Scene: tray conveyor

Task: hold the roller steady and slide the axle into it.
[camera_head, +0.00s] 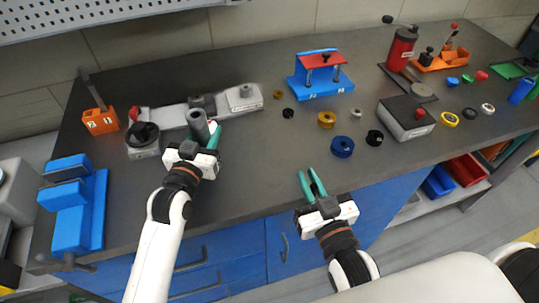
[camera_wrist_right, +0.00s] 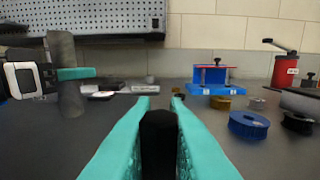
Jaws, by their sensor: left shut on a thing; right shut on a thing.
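The roller (camera_head: 198,124) is a grey hollow cylinder. My left gripper (camera_head: 206,137) is shut on it and holds it near upright, with its open top showing. The roller (camera_wrist_right: 66,76) also stands at the left of the right wrist view, beside my left gripper's teal finger. My right gripper (camera_head: 312,182) is at the table's front edge, to the right of the roller and apart from it. In the right wrist view a dark bar (camera_wrist_right: 158,142), which I take to be the axle, sits between the teal fingers. Its full length is hidden.
A grey fixture (camera_head: 160,118) lies behind the roller. A blue vise (camera_head: 80,212) stands at the left. A blue stand with a red top (camera_head: 318,62) is at the back. Several rings, including a blue one (camera_head: 342,147), lie to the right. The table between the grippers is clear.

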